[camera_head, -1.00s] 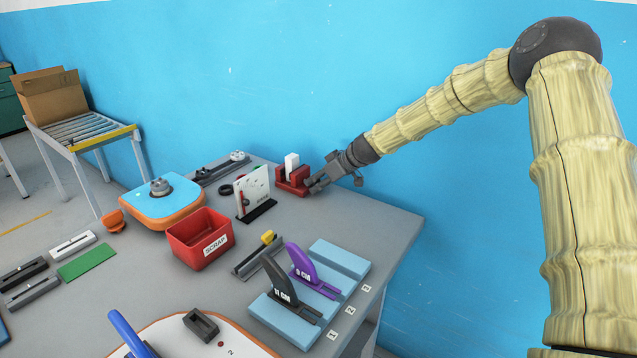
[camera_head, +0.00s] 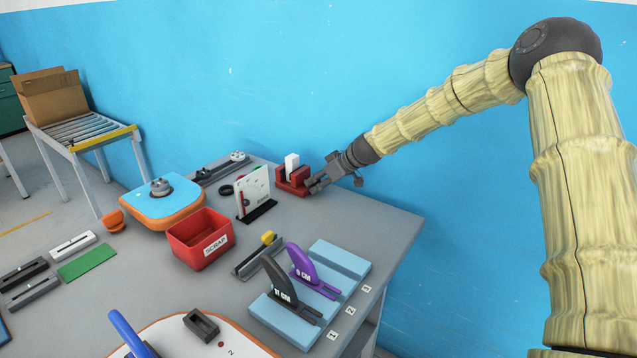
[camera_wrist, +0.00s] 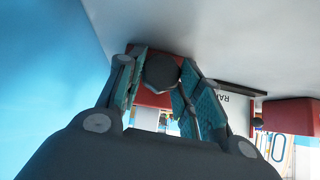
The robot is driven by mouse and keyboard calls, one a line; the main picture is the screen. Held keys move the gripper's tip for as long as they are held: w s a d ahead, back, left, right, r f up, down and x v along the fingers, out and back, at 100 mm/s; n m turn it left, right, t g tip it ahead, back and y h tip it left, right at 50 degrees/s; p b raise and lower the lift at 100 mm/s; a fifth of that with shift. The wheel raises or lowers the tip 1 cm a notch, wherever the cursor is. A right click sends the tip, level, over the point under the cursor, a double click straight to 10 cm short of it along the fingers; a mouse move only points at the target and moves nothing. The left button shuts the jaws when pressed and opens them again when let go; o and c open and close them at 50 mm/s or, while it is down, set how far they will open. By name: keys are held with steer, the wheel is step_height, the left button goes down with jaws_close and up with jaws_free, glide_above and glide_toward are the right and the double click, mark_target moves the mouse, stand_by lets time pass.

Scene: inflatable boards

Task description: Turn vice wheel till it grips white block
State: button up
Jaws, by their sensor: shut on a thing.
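The red vice (camera_head: 291,184) stands near the back edge of the grey table by the blue wall. The white block (camera_head: 292,166) stands upright between its jaws; I cannot tell whether they touch it. My gripper (camera_head: 316,185) is at the right end of the vice. In the wrist view my gripper (camera_wrist: 160,88) is shut on the dark round vice wheel (camera_wrist: 162,72), with one finger on each side. The red vice body (camera_wrist: 150,97) shows behind the wheel. The white block is not clear in the wrist view.
A white board on a dark base (camera_head: 254,193) stands just left of the vice. A red scrap bin (camera_head: 200,240) and a blue-topped orange board (camera_head: 162,200) are farther left. Purple and dark fins (camera_head: 303,263) stand on light blue strips in front. The table's right corner is clear.

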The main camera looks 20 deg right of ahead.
steer(key=shift+s+d+f, duration=0.1)
steer(key=shift+d+f, duration=0.05)
steer(key=shift+f, duration=0.15)
steer(key=o, duration=1.1)
steer(key=shift+d, duration=0.1)
steer(key=shift+c, duration=0.2)
steer(key=shift+a+r, duration=0.2)
steer(key=shift+a, duration=0.05)
steer(key=v, duration=1.2)
